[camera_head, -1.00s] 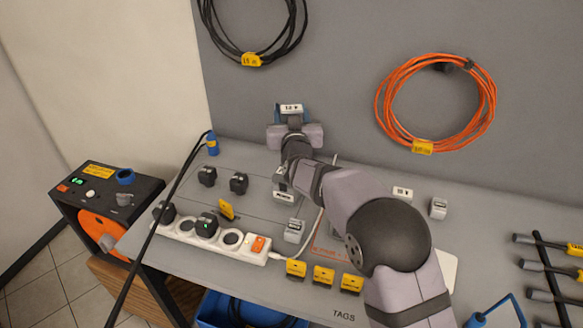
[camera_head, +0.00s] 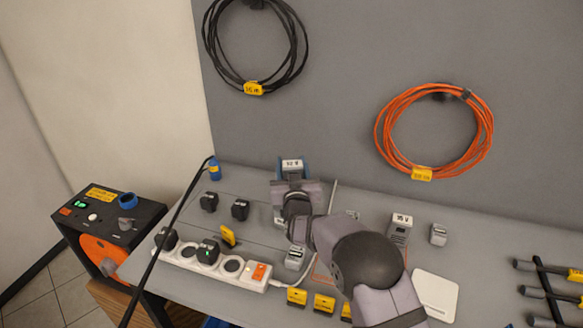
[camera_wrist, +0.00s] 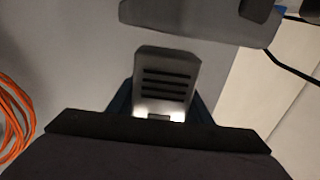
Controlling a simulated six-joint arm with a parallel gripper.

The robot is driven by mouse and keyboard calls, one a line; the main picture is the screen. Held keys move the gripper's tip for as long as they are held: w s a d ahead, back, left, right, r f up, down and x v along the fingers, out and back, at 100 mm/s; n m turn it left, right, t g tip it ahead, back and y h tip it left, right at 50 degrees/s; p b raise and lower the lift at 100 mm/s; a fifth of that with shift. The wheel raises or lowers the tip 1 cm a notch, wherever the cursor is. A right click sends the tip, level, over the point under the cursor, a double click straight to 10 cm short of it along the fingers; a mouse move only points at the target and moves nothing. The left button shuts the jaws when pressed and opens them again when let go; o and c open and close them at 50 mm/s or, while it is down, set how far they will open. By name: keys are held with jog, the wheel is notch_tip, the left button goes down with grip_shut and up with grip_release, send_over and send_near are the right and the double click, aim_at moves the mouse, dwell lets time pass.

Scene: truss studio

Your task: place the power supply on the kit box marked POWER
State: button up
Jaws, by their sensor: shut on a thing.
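My gripper (camera_head: 292,178) is shut on a grey power supply with a white label (camera_head: 292,163) that seems to read 12 V. It is raised over the back of the table, in front of the grey wall. In the wrist view the held power supply (camera_wrist: 166,82) has dark slots and sits between the fingers. Another grey power supply (camera_head: 399,237), labelled perhaps 15 V, lies on the table to the right. An orange outline (camera_head: 318,270) on the table is mostly hidden behind my arm. I cannot read a POWER marking.
A white power strip (camera_head: 182,254) with black plugs lies at the left front. Yellow tags (camera_head: 297,296) line the front edge. A small grey block (camera_head: 438,234) and a white card (camera_head: 436,294) lie at right. Black (camera_head: 253,88) and orange (camera_head: 383,130) cable coils hang on the wall.

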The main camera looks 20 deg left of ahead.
jog(key=shift+f, duration=0.6)
jog(key=shift+f, duration=0.25)
jog(key=o, duration=1.4)
jog(key=shift+s+r, duration=0.1)
jog(key=shift+r, duration=0.05)
jog(key=b+v, duration=0.3)
jog(key=v, duration=0.9)
